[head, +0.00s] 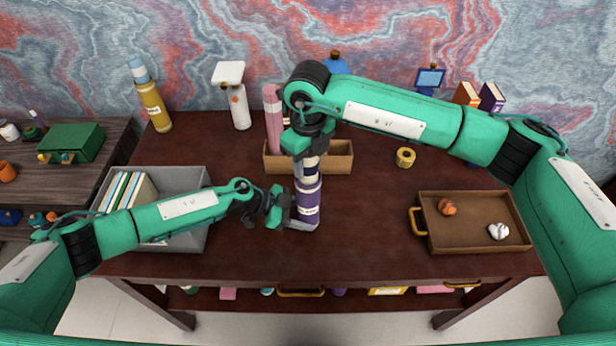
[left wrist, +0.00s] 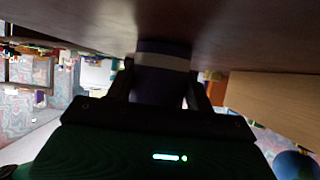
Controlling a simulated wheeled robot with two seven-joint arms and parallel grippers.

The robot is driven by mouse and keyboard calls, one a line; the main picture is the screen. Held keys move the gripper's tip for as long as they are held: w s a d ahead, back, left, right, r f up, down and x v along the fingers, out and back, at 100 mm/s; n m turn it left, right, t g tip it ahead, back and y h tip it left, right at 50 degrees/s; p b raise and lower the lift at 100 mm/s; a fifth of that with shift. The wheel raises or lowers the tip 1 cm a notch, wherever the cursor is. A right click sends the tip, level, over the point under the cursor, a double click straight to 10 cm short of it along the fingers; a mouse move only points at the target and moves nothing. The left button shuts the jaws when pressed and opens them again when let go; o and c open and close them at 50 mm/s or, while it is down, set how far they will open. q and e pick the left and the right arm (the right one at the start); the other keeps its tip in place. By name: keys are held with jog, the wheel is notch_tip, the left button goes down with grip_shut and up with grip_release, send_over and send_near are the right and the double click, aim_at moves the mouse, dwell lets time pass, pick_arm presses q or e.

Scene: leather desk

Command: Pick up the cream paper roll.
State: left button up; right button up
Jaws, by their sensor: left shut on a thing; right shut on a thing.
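A purple bottle (head: 308,205) with a white label, a cream band and a dark top stands upright on the desk in the head view. My left gripper (head: 293,212) is shut on its body from the left. The left wrist view shows the dark purple body (left wrist: 160,85) between the fingers, close to the desk surface. My right gripper (head: 309,150) comes from above and is shut on the bottle's top, which it partly hides. A pink roll (head: 272,112) stands in a wooden box (head: 338,163) behind. I cannot clearly make out a cream paper roll; my right gripper hides part of the box.
A grey bin (head: 185,180) with books lies under my left arm. A brown tray (head: 470,237) with two small objects is at the right. A yellow tape roll (head: 405,157), a yellow bottle (head: 154,105) and a white spray bottle (head: 240,106) stand farther back. The desk's front middle is clear.

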notch_tip(320, 180, up, 28)
dwell(0.4)
pick_arm(q)
jog(key=o, duration=0.8)
jog(key=shift+o, duration=0.2)
